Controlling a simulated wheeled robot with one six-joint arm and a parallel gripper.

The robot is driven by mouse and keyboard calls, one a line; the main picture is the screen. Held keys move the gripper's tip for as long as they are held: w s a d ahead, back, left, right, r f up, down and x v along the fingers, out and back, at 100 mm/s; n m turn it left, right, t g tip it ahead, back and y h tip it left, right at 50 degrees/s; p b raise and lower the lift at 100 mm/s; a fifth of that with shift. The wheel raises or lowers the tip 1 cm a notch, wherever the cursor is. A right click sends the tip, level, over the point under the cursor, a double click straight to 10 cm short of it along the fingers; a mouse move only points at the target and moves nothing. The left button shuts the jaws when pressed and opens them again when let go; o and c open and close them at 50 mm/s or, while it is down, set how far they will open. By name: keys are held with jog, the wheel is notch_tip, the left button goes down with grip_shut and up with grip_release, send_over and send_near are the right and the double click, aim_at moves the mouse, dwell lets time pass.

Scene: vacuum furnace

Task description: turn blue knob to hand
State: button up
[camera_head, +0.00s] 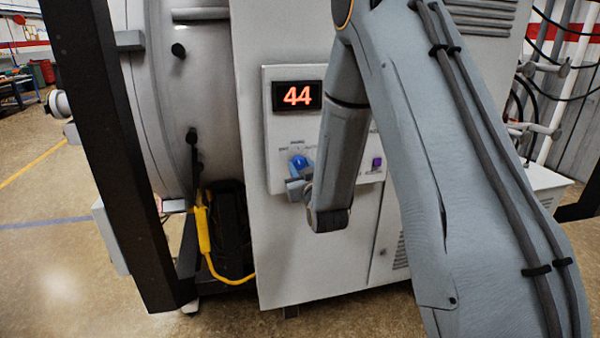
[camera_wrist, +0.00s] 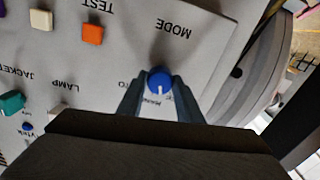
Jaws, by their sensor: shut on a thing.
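The blue knob (camera_head: 299,162) is on the grey control panel of the furnace cabinet, below the red "44" display. In the wrist view the knob (camera_wrist: 160,80) sits between my two fingertips, under the word MODE, with a white mark on its face. My gripper (camera_wrist: 161,88) is shut on the knob. In the head view my gripper (camera_head: 300,180) reaches the panel at the knob from below. The labels beside the knob are partly hidden by my fingers, and the wrist view shows the panel upside down.
The display (camera_head: 297,96) is above the knob. The wrist view shows an orange button (camera_wrist: 92,34) marked TEST, a white button (camera_wrist: 41,19) and a teal button (camera_wrist: 11,103). A purple button (camera_head: 377,162) is right of my forearm. The round furnace body (camera_head: 190,80) stands left of the panel.

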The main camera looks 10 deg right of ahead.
jog(key=shift+m+b, duration=1.15)
jog(key=shift+m, duration=0.75)
jog(key=o, duration=1)
jog(key=shift+o, duration=0.2)
jog(key=shift+s, duration=0.15)
jog(key=s+b, duration=0.2)
jog(key=s, duration=0.5)
jog(key=shift+s, duration=0.3)
